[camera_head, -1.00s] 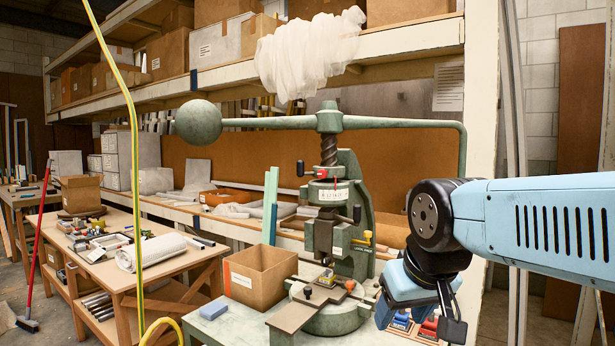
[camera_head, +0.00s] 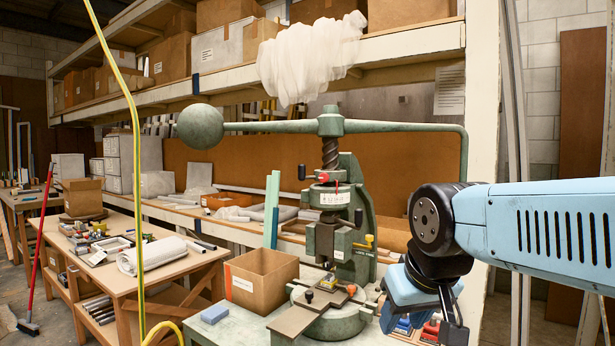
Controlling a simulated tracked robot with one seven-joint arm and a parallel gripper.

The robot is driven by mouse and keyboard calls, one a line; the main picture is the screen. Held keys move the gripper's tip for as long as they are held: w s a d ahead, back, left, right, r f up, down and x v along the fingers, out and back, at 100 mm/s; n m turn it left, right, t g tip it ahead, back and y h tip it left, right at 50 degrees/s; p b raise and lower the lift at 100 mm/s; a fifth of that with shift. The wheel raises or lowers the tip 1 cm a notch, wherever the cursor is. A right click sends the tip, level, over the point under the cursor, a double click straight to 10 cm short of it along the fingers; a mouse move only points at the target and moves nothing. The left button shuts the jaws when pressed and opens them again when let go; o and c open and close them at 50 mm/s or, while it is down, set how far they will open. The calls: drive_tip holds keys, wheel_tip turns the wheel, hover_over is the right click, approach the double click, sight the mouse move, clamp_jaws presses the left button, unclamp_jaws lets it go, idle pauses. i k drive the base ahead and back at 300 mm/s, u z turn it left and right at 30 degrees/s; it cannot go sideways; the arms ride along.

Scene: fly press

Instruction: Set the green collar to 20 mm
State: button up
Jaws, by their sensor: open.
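The green fly press (camera_head: 362,215) stands on the bench, with a threaded screw (camera_head: 330,153) under its long arm. A ring-like collar (camera_head: 322,186) sits around the lower screw, with a pale marked band (camera_head: 332,198) and small red-tipped and black handles beside it. I cannot tell the collar's setting; the marks are too small to read. My gripper (camera_head: 395,302) hangs at the lower right, right of the press base and apart from the collar. It is open; its fingertips are not clearly visible and I see nothing held.
The press arm ends in a heavy ball (camera_head: 200,127) on the left and bends down on the right. Red and blue items (camera_head: 430,329) lie beneath my gripper. A yellow hose hangs left.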

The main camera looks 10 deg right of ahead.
sight(341, 176)
drive_tip(key=u, duration=1.65)
drive_tip(key=i, duration=0.1)
drive_tip(key=z, duration=3.45)
drive_tip(key=k, duration=1.05)
drive_tip(key=u, duration=1.45)
drive_tip(key=i, duration=1)
